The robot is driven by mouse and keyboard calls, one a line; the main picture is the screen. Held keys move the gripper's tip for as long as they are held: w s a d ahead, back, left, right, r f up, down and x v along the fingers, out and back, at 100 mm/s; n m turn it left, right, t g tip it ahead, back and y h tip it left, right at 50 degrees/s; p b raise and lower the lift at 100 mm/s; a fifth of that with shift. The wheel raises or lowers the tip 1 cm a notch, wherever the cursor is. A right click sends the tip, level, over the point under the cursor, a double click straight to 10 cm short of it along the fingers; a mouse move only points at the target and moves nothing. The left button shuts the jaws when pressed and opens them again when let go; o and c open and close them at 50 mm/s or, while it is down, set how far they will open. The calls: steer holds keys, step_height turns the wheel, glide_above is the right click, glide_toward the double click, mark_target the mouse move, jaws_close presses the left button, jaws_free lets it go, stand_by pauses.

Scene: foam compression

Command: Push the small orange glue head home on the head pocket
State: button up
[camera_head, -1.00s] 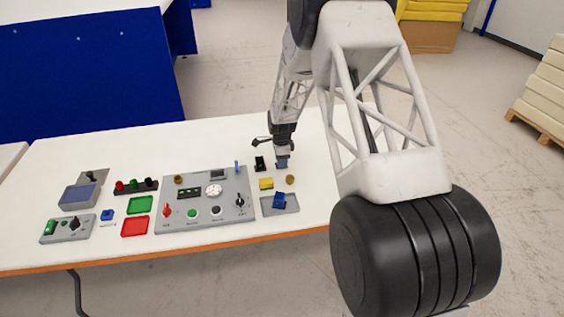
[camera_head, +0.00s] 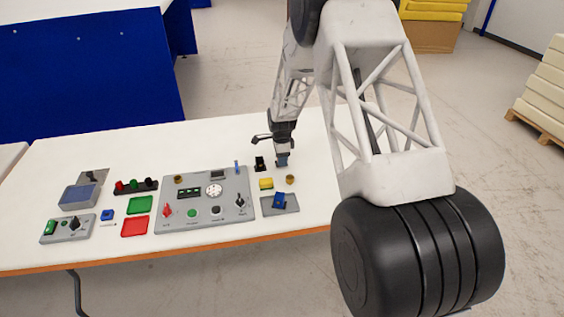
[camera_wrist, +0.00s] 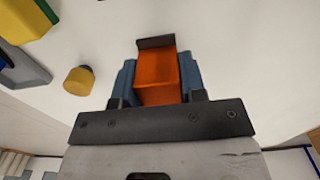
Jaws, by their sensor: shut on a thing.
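In the wrist view the small orange glue head (camera_wrist: 160,80) sits between the blue fingers of my gripper (camera_wrist: 158,82), which is shut on it. A dark grey piece (camera_wrist: 155,42) lies against its far end; I cannot tell whether it is part of the head or of something else. In the head view my gripper (camera_head: 282,160) points down low over the white table, behind the brown knob, and the orange head cannot be made out there. I cannot identify the head pocket for certain in either view.
A small black fixture (camera_head: 259,163) stands just left of my gripper. A yellow block (camera_head: 266,184), a brown knob (camera_head: 290,179) and a grey tray (camera_head: 291,208) with a blue piece (camera_head: 279,200) are in front. A grey control panel (camera_head: 205,222) lies left. The table's right end (camera_head: 318,160) is clear.

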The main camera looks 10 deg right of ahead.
steer(key=shift+r, duration=1.4)
steer(key=shift+w+d, duration=0.1)
